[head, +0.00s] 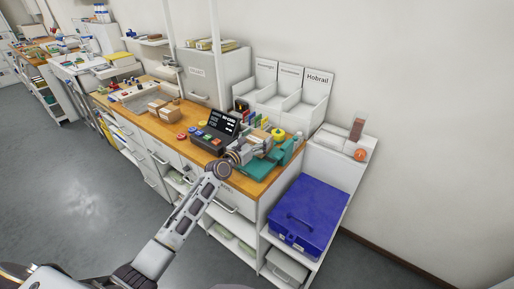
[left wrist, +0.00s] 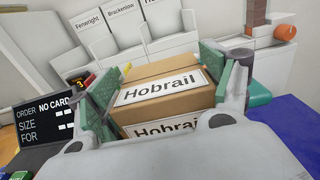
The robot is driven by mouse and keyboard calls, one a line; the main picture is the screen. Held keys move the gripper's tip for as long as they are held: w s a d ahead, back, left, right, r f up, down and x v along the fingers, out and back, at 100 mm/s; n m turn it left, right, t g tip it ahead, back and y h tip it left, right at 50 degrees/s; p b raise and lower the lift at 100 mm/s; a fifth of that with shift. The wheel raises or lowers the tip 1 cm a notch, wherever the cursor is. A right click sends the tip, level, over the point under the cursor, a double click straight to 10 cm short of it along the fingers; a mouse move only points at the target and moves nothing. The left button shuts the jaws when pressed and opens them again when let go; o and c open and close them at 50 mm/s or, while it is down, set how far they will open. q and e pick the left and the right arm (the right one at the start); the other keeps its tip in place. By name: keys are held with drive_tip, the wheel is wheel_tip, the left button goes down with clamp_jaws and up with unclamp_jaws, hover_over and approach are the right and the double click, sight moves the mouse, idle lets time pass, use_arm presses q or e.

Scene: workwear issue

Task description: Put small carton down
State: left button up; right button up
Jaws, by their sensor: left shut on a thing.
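My left gripper (head: 257,143) is shut on the small carton (left wrist: 168,88), a brown box with a white "Hobrail" label. In the left wrist view the carton sits between the two green-padded fingers, with a second "Hobrail" label on its near side. In the head view the gripper hides most of it, over the right part of the wooden counter (head: 172,127). I cannot tell if its underside touches anything. Three white bays stand behind; the right one is labelled Hobrail (head: 318,78). My right gripper is out of view.
A black display (head: 221,124) reading "NO CARD" stands left of the gripper. Small coloured items and a green tool crowd the counter around it. Brown boxes (head: 165,109) lie farther left.

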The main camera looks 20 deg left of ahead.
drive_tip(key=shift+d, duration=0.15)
use_arm(q)
drive_tip(key=shift+f+b, duration=0.45)
drive_tip(key=shift+f, duration=1.4)
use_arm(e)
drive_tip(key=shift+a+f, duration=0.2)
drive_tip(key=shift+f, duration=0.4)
use_arm(q)
drive_tip(key=shift+f, duration=0.1)
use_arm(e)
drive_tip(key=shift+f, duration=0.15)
use_arm(q)
drive_tip(key=o, duration=1)
drive_tip(key=shift+o, duration=0.6)
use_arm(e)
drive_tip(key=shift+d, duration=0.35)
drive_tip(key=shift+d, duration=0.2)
use_arm(q)
drive_tip(key=shift+s, duration=0.1)
